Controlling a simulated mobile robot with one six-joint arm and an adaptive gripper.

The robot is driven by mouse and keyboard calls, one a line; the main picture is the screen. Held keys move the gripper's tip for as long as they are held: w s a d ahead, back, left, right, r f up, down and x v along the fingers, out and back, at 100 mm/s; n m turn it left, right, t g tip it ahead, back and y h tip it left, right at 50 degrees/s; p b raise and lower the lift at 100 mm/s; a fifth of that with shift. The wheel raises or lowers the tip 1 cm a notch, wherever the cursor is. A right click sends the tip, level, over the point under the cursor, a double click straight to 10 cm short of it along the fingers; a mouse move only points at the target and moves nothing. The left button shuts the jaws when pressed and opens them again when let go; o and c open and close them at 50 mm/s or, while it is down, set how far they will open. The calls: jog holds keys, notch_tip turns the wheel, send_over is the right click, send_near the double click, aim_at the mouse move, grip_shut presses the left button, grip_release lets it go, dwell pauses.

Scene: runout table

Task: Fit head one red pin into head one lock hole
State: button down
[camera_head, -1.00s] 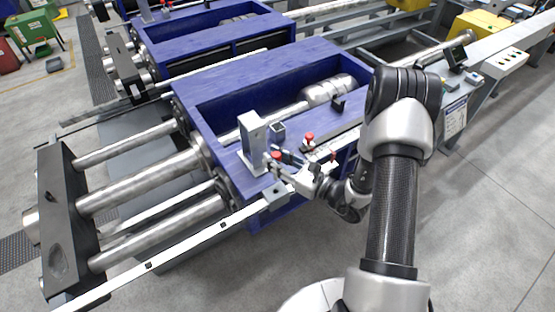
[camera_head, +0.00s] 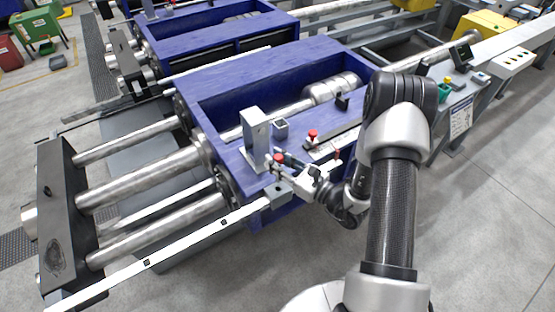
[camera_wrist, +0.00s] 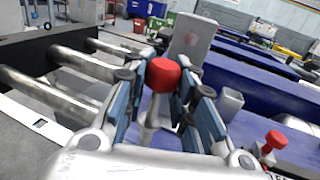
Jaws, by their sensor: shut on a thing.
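My gripper (camera_head: 278,160) is at the near edge of the blue head, beside the base of an upright grey post (camera_head: 255,138). In the wrist view its blue-padded fingers (camera_wrist: 163,108) are closed on the metal shank of a red-capped pin (camera_wrist: 162,76). The pin's red cap also shows in the head view (camera_head: 278,157). The post (camera_wrist: 192,42) rises just behind the pin in the wrist view. I cannot make out the lock hole clearly, and the pin's lower end is hidden. I cannot tell whether the pin touches the post or the head.
Another red-capped pin (camera_head: 313,134) stands on the blue head (camera_head: 215,80), right of a small square socket (camera_head: 281,128). A pale rail (camera_head: 190,240) runs along the near side. Thick steel bars (camera_head: 140,185) lie left. Open floor (camera_head: 490,230) is at right.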

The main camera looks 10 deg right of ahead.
jog(key=shift+f+b, duration=0.95)
jog(key=shift+f, duration=0.5)
jog(key=shift+f+b, duration=0.65)
jog(key=shift+f, duration=0.1)
dwell(0.5)
jog(key=shift+r, duration=0.2)
jog(key=shift+r+p, duration=0.2)
jog(key=shift+p, duration=0.1)
jog(key=shift+w+a, duration=0.3)
jog(key=shift+w, duration=0.05)
dwell(1.5)
jog(key=shift+f+b, duration=1.15)
jog(key=shift+f, duration=0.1)
jog(key=shift+f+b, duration=0.3)
jog(key=shift+f, duration=0.95)
jog(key=c, duration=1.2)
grip_release()
jog(key=shift+c, duration=0.2)
